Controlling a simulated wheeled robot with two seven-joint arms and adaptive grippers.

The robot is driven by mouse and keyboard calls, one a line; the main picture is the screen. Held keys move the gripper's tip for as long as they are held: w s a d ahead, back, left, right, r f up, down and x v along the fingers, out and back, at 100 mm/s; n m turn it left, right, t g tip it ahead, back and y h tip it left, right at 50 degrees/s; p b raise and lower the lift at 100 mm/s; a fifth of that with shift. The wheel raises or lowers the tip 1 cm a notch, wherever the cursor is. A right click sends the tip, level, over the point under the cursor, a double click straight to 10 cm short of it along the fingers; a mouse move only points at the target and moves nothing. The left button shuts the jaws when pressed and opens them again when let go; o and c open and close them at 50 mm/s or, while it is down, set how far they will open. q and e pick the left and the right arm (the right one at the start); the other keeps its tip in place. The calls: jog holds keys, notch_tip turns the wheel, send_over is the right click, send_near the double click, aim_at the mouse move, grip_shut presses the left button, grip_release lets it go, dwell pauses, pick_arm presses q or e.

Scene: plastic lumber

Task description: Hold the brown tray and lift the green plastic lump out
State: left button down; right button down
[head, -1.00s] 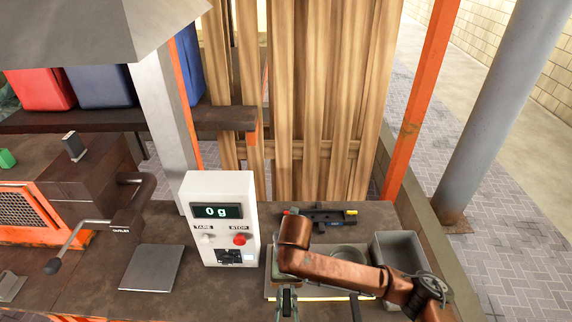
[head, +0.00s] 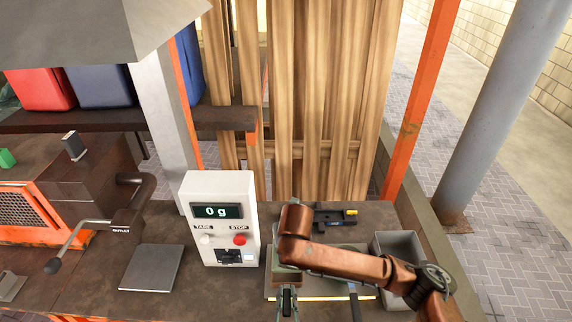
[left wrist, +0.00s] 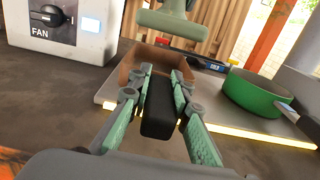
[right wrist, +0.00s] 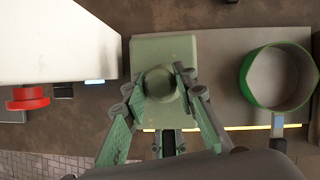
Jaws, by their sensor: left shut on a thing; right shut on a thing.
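The pale green plastic lump (right wrist: 150,48) is a squarish slab with a round knob. My right gripper (right wrist: 165,82) is shut on its knob in the right wrist view. In the left wrist view the lump (left wrist: 166,22) hangs above the brown tray (left wrist: 134,62), with a visible gap between them. The tray sits at the left end of a grey plate. My left gripper (left wrist: 161,73) is shut on a black bar, seemingly the tray's handle. In the head view my left gripper (head: 286,302) is at the bottom middle; the tray and lump are mostly hidden by my right arm.
A round green dish (left wrist: 262,92) with a handle stands on the grey plate (left wrist: 220,118), right of the tray. A white control box (head: 222,215) reading 0 g stands close on the left. A grey bin (head: 393,243) stands at the right. A black tool (head: 336,218) lies behind.

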jog(key=shift+r, duration=0.3)
pick_arm(q)
jog(key=c, duration=1.7)
grip_release()
jog(key=shift+r, duration=0.1)
